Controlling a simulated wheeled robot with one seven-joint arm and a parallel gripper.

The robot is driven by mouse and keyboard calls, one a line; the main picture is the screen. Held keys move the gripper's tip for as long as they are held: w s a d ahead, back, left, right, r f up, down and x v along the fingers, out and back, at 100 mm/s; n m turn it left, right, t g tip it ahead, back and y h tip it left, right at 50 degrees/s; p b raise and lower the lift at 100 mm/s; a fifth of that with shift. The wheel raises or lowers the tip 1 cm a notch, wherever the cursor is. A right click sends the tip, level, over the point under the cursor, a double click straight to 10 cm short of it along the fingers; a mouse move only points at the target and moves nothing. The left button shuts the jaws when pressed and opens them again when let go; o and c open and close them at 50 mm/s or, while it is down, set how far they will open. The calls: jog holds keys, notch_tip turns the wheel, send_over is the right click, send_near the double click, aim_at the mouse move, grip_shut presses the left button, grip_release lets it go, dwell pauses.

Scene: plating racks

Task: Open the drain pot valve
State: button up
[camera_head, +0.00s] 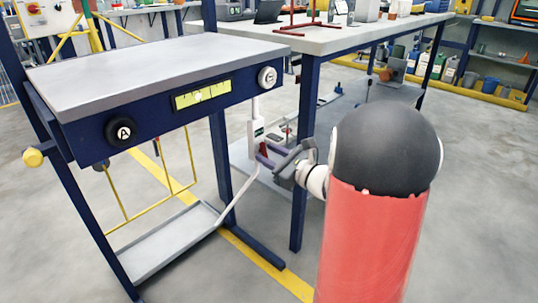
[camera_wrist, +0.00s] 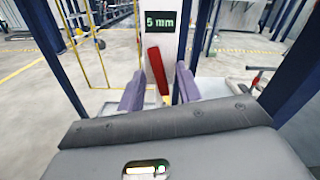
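The drain pot (camera_head: 257,127) is a white upright body under the right end of the grey-topped bench. In the wrist view its dark display (camera_wrist: 161,22) reads 5 mm in green. A red valve lever (camera_wrist: 157,68) hangs on its front, slightly tilted, with its lower end between my purple fingertips. My gripper (camera_wrist: 160,90) is open around the lever, one finger on each side; I cannot tell whether the left finger touches it. In the head view my gripper (camera_head: 268,158) is at the pot from the right, and my arm hides part of that area.
A white pipe runs from the pot to a low tray (camera_head: 170,242). A second table (camera_head: 330,38) stands close behind, its blue leg (camera_head: 303,150) near my gripper.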

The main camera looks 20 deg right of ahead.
jog(key=shift+w+a, duration=0.1)
jog(key=shift+w, duration=0.15)
jog(key=shift+c, duration=0.2)
grip_shut()
jog(key=shift+r+m+p, duration=0.2)
jog(key=shift+m+p, duration=0.6)
jog(key=shift+m, duration=0.1)
jog(key=shift+f+m, duration=0.2)
jog(key=shift+m, duration=0.4)
jog(key=shift+o, duration=0.2)
grip_release()
